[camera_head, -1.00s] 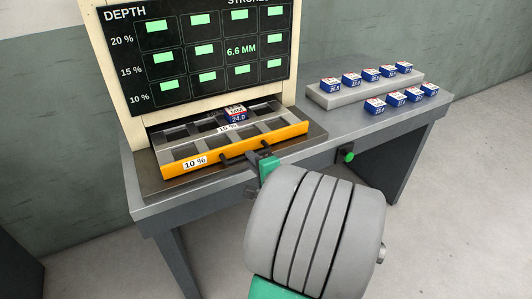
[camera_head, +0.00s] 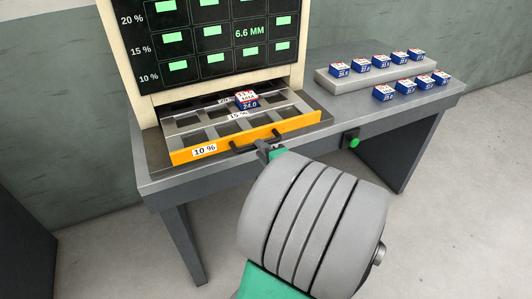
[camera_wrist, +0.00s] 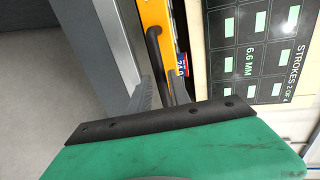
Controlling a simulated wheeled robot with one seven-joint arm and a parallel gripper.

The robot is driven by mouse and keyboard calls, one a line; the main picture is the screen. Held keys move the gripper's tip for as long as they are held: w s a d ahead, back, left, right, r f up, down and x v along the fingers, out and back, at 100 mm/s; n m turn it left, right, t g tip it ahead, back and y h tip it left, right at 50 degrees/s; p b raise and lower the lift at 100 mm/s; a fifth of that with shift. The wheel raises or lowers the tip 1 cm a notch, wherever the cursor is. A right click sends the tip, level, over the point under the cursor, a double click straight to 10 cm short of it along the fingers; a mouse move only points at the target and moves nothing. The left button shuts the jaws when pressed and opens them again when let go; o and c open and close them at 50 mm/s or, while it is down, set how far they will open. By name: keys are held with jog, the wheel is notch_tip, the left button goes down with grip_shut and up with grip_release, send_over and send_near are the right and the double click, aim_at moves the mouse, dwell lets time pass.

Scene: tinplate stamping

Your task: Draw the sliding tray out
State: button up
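The sliding tray (camera_head: 186,124) is a grey grid with an orange front (camera_head: 262,135); it stands partly out from under the display panel. Its labels read 10 % and 15 %, with another label partly hidden behind a block. A dark bar handle (camera_head: 257,142) runs along the orange front and also shows in the wrist view (camera_wrist: 153,45). My gripper (camera_head: 266,147) is at the handle. In the wrist view its two fingers (camera_wrist: 163,85) lie on either side of the bar and look closed on it; the exact contact is partly hidden. A blue-white-red block marked 24.0 (camera_head: 246,99) sits on the tray.
The display panel (camera_head: 212,45) stands behind the tray. Several similar blocks stand on a grey rack (camera_head: 330,82) and on the bench (camera_head: 440,102) at the right. A green button (camera_head: 353,142) is on the bench front. The floor in front looks clear.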

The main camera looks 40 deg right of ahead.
jog(key=v, duration=0.7)
jog(key=shift+s, duration=0.25)
jog(key=shift+o, duration=0.5)
jog(key=shift+a, duration=0.1)
